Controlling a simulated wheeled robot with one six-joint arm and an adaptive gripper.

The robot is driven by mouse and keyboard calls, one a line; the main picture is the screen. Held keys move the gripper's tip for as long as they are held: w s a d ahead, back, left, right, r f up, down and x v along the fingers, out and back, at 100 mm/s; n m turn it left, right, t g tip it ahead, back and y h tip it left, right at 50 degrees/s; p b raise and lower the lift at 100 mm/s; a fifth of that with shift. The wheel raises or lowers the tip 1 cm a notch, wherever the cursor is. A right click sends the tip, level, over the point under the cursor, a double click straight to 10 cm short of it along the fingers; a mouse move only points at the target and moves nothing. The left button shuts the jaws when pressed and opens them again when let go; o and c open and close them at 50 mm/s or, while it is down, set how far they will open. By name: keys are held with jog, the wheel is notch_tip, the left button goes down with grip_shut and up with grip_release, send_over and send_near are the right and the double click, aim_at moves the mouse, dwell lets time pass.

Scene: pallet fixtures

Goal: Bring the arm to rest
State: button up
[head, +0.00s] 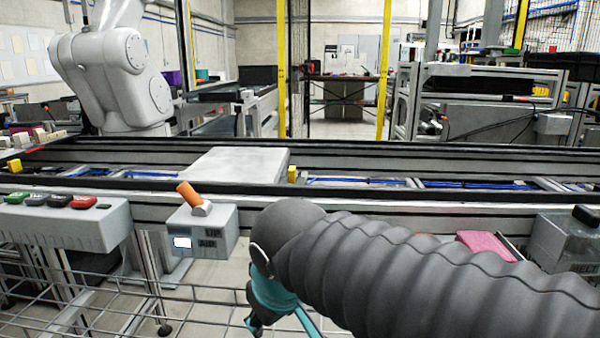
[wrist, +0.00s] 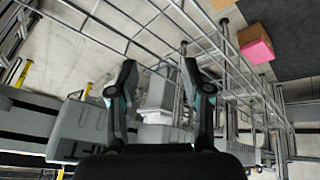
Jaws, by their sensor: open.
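My arm in its dark ribbed sleeve (head: 400,270) reaches in from the lower right of the head view. It bends down at its left end. My gripper (head: 280,322) hangs there, partly hidden by the arm, with teal parts showing. In the wrist view my gripper (wrist: 158,70) has its two fingers spread apart with nothing between them. Wire mesh and the floor show beyond the fingers.
A conveyor rail (head: 380,198) with a flat pale plate (head: 235,165) runs across behind the arm. A control box with an orange lever (head: 190,194) and a button box (head: 70,225) stand left. Wire mesh (head: 120,290) lies below. A pink box (wrist: 256,48) shows in the wrist view.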

jog(key=s+d+f+m, duration=0.2)
jog(key=d, duration=0.4)
jog(key=s+d+f+m+h, duration=0.1)
jog(key=s+d+f+m, duration=0.1)
jog(key=d, duration=0.5)
jog(key=s+d+f+m, duration=0.2)
jog(key=s+d+m, duration=0.1)
jog(key=d, duration=0.4)
jog(key=shift+f+m+t+h, duration=0.3)
jog(key=shift+f+m+h, duration=0.1)
jog(key=shift+m, duration=0.2)
dwell(1.4)
